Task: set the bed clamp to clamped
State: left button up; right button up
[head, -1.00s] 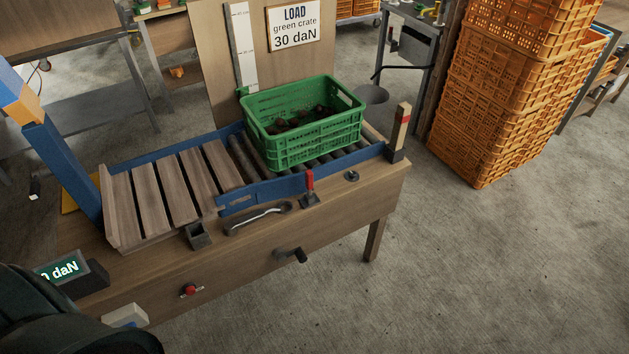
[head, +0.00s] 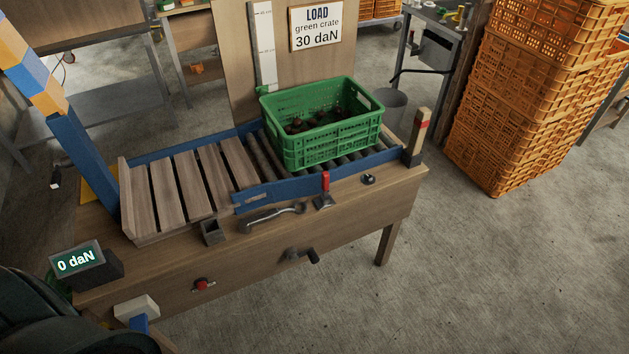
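A small clamp-like lever with an upright red handle (head: 326,182) on a grey base stands on the front edge of the wooden bench (head: 250,262). It is beside the blue-railed roller bed (head: 290,187), and it looks like the bed clamp. No label names it. Whether its base touches the rail is too small to tell. A green crate (head: 330,142) with several chestnuts sits on the rollers behind it. Neither of my grippers is in view.
A wrench-like tool (head: 272,216) and small black block (head: 213,232) lie left of the lever. A black crank (head: 302,255) and red knob (head: 203,285) project from the bench front. The display (head: 77,260) reads 0 daN. Orange crates (head: 505,130) stand right; floor in front is clear.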

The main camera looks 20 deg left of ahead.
aim_at(325, 183)
jog(key=i+l+u, duration=0.1)
jog(key=u, duration=1.3)
jog(key=i+l+u, duration=0.2)
jog(key=l+u, duration=0.15)
jog(key=i+l+u, duration=0.1)
jog(key=l+u, duration=0.25)
jog(key=l, duration=0.25)
jog(key=l+u, duration=0.35)
jog(key=l, duration=0.2)
jog(key=l+u, duration=0.15)
jog(key=l, duration=1.45)
